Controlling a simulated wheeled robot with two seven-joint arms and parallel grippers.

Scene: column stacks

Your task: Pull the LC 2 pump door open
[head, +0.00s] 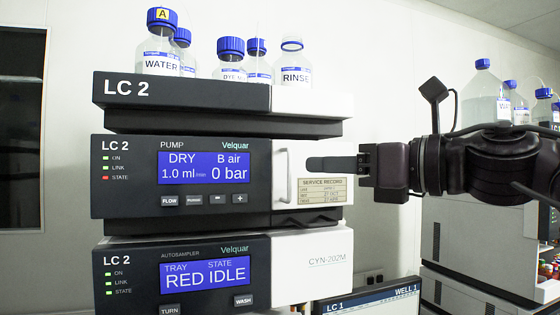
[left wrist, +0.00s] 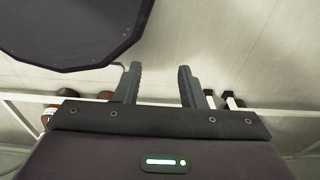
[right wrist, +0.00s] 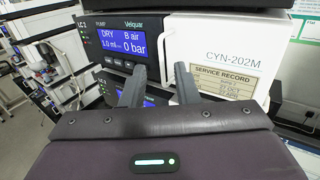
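The LC 2 pump (head: 181,205) is the middle module of the stack in the head view, with a blue screen reading DRY. Its white door (head: 325,147) on the right half looks shut. A pale upright handle (head: 283,176) stands at the door's left edge. My right gripper (head: 311,163) comes in from the right in front of the door, its fingertips just right of the handle in the picture. In the right wrist view its two fingers (right wrist: 158,72) are apart, before the pump front. My left gripper (left wrist: 157,67) is open and empty, outside the head view.
Blue-capped bottles (head: 231,58) stand on the tray module (head: 187,91) above the pump. The autosampler (head: 181,252) is below. A service record label (head: 323,190) is on the door. A monitor (head: 368,301) stands at the lower right. Another stack (head: 475,245) is farther right.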

